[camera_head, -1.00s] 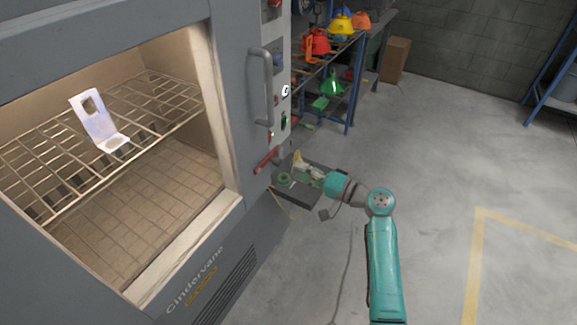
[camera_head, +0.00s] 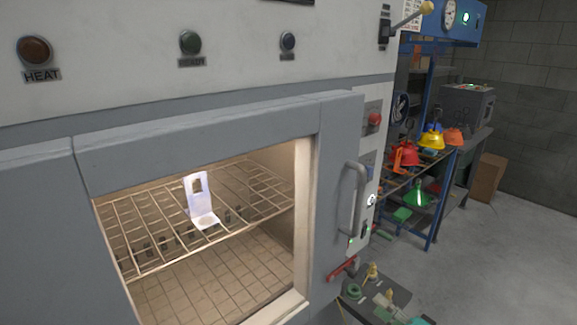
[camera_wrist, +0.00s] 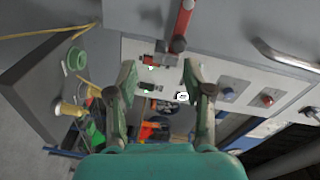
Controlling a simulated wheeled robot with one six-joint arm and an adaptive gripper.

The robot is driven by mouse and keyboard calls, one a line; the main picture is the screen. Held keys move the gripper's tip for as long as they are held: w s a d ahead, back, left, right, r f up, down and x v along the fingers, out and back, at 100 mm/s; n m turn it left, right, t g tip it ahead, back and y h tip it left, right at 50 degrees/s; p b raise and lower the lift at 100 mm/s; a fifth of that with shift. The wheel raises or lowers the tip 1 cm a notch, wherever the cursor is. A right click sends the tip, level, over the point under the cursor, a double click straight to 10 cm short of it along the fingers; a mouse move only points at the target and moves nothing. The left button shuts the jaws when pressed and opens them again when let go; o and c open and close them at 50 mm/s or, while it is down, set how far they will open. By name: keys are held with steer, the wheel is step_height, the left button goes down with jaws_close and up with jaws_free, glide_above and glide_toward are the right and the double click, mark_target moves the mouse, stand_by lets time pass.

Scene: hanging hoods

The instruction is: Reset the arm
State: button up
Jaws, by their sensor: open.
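My gripper (camera_wrist: 160,85) is open in the wrist view, its two fingers apart with nothing held between them. Beyond the fingers is the oven's pale side panel (camera_wrist: 215,75), with a red lever (camera_wrist: 182,22) above the gap. In the head view only the end of my arm shows at the bottom right, beside the small dark side shelf (camera_head: 350,300); most of the arm is out of frame. The fingers are too small there to judge.
The lit oven has a wire rack (camera_head: 255,200) bearing a pale bent bracket (camera_head: 202,205). Its door-side handle (camera_head: 354,198) juts out at right. A rack with coloured hoods (camera_head: 432,140) stands behind. The grey floor (camera_head: 475,250) at right is clear.

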steer(key=s+a+f+m+g+h, duration=0.1)
steer(key=s+a+f+h, duration=0.2)
steer(key=s+f, duration=0.4)
steer(key=s+a+f+h, duration=0.3)
steer(key=s+f, duration=0.4)
steer(key=s+a+f+n+h, duration=0.2)
steer(key=s+h, duration=0.1)
steer(key=s, duration=1.1)
steer(key=s+a+r+n+t, duration=0.1)
steer(key=s+r+n, duration=0.6)
steer(key=s+r, duration=0.8)
steer(key=s, duration=0.3)
steer(key=shift+s+a+r+h, duration=0.2)
steer(key=shift+s+a+h, duration=0.05)
steer(key=shift+s+h, duration=0.1)
